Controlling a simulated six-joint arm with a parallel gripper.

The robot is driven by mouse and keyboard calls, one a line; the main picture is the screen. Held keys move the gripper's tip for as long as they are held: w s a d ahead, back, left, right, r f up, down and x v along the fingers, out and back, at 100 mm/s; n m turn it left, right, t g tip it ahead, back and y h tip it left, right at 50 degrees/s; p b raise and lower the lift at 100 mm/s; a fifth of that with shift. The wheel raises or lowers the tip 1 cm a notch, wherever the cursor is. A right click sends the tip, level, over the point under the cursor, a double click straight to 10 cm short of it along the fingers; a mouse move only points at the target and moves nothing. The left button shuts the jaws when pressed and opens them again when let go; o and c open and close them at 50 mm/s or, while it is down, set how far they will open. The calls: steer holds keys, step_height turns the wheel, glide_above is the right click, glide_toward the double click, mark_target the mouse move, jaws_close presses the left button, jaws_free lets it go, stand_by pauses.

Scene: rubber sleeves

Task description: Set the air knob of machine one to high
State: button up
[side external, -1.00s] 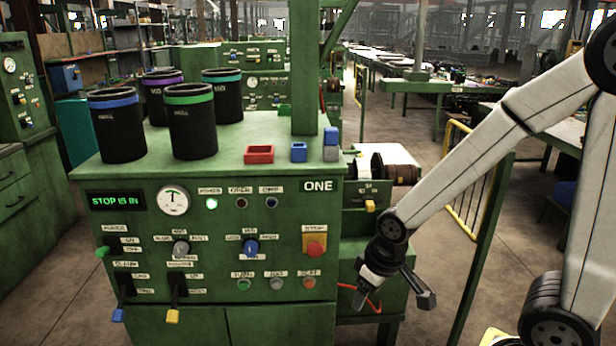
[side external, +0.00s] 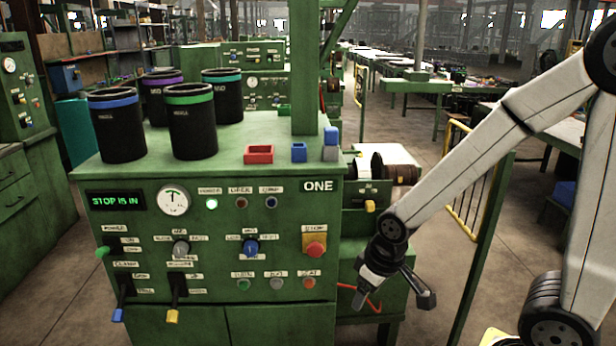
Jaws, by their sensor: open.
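Machine one is the green cabinet with a sign reading ONE (side external: 318,186) on its front panel. Two rotary knobs sit mid-panel, a grey knob (side external: 180,249) and a blue knob (side external: 251,247). The small labels around them are too blurred to read surely, so I cannot tell for certain which is the air knob or where each points. My gripper (side external: 393,296) hangs to the right of the panel, open and empty, with its fingers apart. It is clear of both knobs, lower than them and beyond the red stop button.
A red stop button (side external: 315,248) lies between the blue knob and my gripper. Lit buttons (side external: 243,284) sit below. Levers with blue (side external: 118,315) and yellow (side external: 172,316) ends stick out lower left. Several black sleeves (side external: 192,130) stand on top. A green post (side external: 304,80) rises there.

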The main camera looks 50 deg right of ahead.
steer(key=shift+o, duration=1.4)
steer(key=w+a+f+m+t+h, duration=0.1)
steer(key=w+a+t, duration=0.15)
steer(key=w, duration=0.75)
steer(key=w+a+m+t, duration=0.1)
steer(key=w+t, duration=0.2)
steer(key=w, duration=0.6)
steer(key=w+a+f+m+t+h, duration=0.1)
steer(key=w+t, duration=0.2)
steer(key=w, duration=0.7)
steer(key=w+f+m+t+h, duration=0.3)
steer(key=w+f+h, duration=0.1)
steer(key=w, duration=0.1)
steer(key=m+g+h, duration=0.1)
steer(key=m+h, duration=0.2)
steer(key=h, duration=0.4)
glide_toward(250, 251)
steer(key=x, duration=0.2)
steer(key=shift+r, duration=0.1)
steer(key=shift+w, duration=0.1)
steer(key=shift+x, duration=3.8)
